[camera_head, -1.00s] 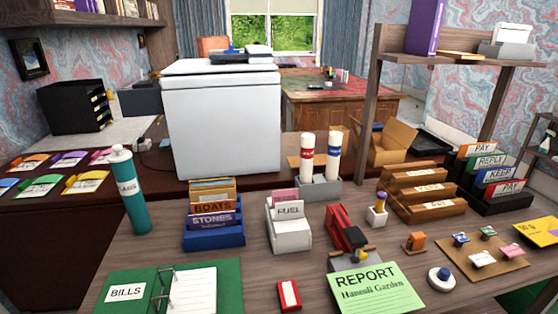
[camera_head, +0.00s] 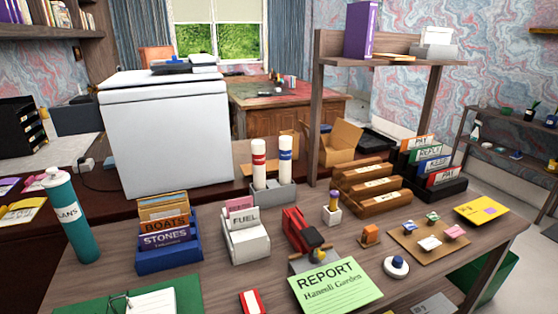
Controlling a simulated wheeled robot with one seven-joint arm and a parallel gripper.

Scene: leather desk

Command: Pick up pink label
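A tan board (camera_head: 407,246) lies at the right of the wooden desk with several small tags on it. One tag (camera_head: 455,231) at its right looks pink. Another tag (camera_head: 430,243) near its front is pale pink or white. Blue and green tags sit behind them. A pink card (camera_head: 240,203) also stands in the white holder (camera_head: 247,245), behind a card reading FUEL. I cannot tell which of these is the pink label. My gripper is not in view.
A yellow envelope (camera_head: 482,211) lies right of the board, near the desk's right edge. A white round object with a blue knob (camera_head: 396,266), a green REPORT card (camera_head: 335,287) and an orange item (camera_head: 370,233) are to its left. Brown and black file racks stand behind.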

